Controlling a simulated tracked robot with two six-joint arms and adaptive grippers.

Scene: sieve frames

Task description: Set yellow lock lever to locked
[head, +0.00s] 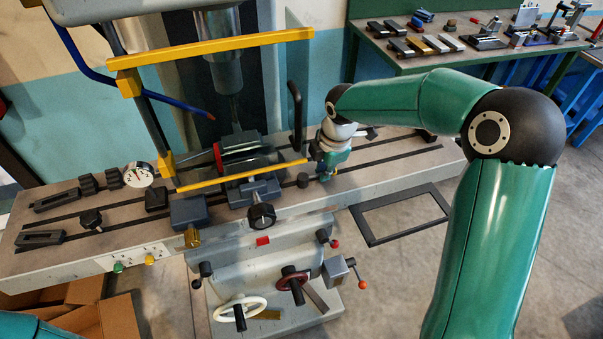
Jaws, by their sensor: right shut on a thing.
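A short yellow, brass-toned lever (192,236) hangs at the front edge of the milling machine's table, left of the vise; I take it for the lock lever, but cannot tell its setting. My right gripper (328,174) is low over the table, right of the vise and well apart from that lever. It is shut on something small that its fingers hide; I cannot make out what. Only a bit of my left arm shows at the lower left, and its gripper is out of view.
A yellow-framed clear guard (215,47) stands around the spindle and vise (253,188). Clamps and a dial gauge (138,174) lie on the table's left half. Handwheels, including a white one (239,308), project below. A green bench (440,62) with tools stands behind.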

